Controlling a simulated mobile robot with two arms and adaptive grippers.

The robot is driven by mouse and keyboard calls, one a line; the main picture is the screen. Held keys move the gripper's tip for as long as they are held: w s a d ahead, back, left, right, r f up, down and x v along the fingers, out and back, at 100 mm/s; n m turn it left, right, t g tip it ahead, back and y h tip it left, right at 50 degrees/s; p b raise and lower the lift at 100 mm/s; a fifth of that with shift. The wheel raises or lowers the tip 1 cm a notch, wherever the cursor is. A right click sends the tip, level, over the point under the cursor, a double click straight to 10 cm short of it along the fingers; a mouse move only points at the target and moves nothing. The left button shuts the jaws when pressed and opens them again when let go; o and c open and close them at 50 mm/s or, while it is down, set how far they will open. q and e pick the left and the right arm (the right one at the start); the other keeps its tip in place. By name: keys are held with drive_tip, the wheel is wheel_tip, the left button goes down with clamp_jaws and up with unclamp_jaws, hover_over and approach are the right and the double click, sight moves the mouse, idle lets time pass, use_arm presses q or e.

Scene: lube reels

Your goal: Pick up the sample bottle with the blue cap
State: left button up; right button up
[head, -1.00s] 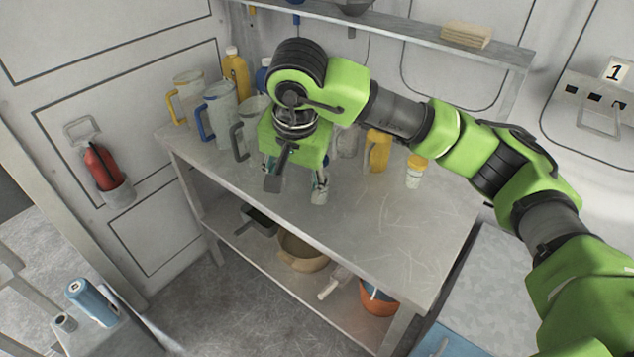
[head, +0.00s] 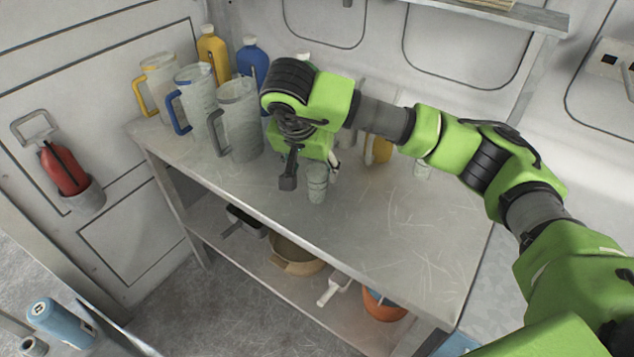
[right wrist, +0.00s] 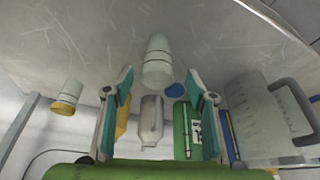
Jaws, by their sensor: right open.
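My right gripper (head: 311,176) is open above the table, its fingers pointing down and forward. A small pale sample bottle (head: 317,184) stands upright just at its fingertips in the head view. In the right wrist view, which is upside down, this bottle (right wrist: 158,62) lies between and beyond the open fingers (right wrist: 162,90), untouched; its cap looks white or pale green. Another small bottle with a yellow cap (right wrist: 66,104) stands to the left there. My left gripper is not in view.
Several pitchers, including a dark-handled one (head: 240,120), stand left of the gripper. Yellow (head: 212,55) and blue (head: 252,62) jugs stand behind them. The table (head: 400,240) is clear at the front right. A lower shelf holds pots.

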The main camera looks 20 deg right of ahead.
sight(317, 184)
drive_tip(key=shift+x, duration=1.05)
drive_tip(key=shift+w+f, duration=0.1)
drive_tip(key=shift+f, duration=0.15)
drive_tip(key=shift+d+f+p, duration=0.1)
drive_tip(key=shift+f+p, duration=0.25)
drive_tip(key=shift+p, duration=0.1)
drive_tip(key=x, duration=0.1)
drive_tip(key=p+x, duration=0.1)
drive_tip(key=x, duration=0.1)
drive_tip(key=shift+s+d+f, duration=0.1)
drive_tip(key=shift+s+f, duration=0.15)
drive_tip(key=shift+w+d+f+p, duration=0.1)
drive_tip(key=shift+w+f+p, duration=0.15)
drive_tip(key=shift+f, duration=0.2)
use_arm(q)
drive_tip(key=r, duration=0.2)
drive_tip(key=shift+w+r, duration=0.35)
use_arm(e)
drive_tip(key=c, duration=1.1)
